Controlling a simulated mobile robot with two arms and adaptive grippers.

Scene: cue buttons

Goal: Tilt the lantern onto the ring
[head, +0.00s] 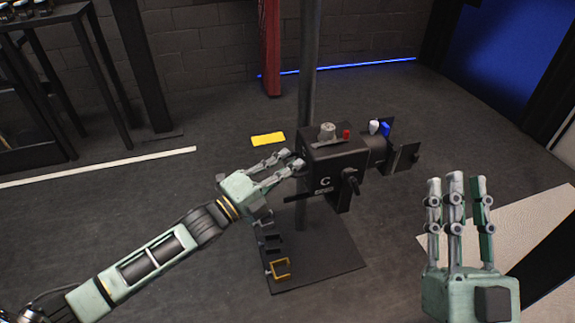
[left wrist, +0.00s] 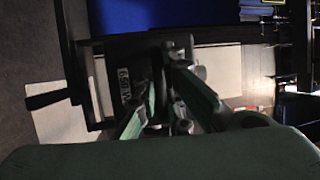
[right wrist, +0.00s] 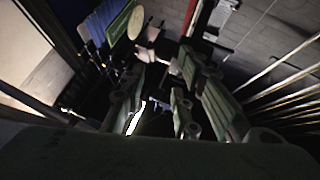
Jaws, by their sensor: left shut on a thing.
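The lantern (head: 335,160) is a black box-shaped stage light with a short barrel pointing right, mounted on a dark pole (head: 308,75). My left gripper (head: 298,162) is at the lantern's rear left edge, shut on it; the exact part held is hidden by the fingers. In the left wrist view, its fingers (left wrist: 172,85) reach against the lantern's dark back (left wrist: 128,80). My right gripper (head: 459,185) is open and empty, fingers upward, to the right of the lantern and apart from it. I cannot make out a target ring in any view.
A yellow card (head: 268,139) and a pale sheet (head: 530,225) are on the floor.

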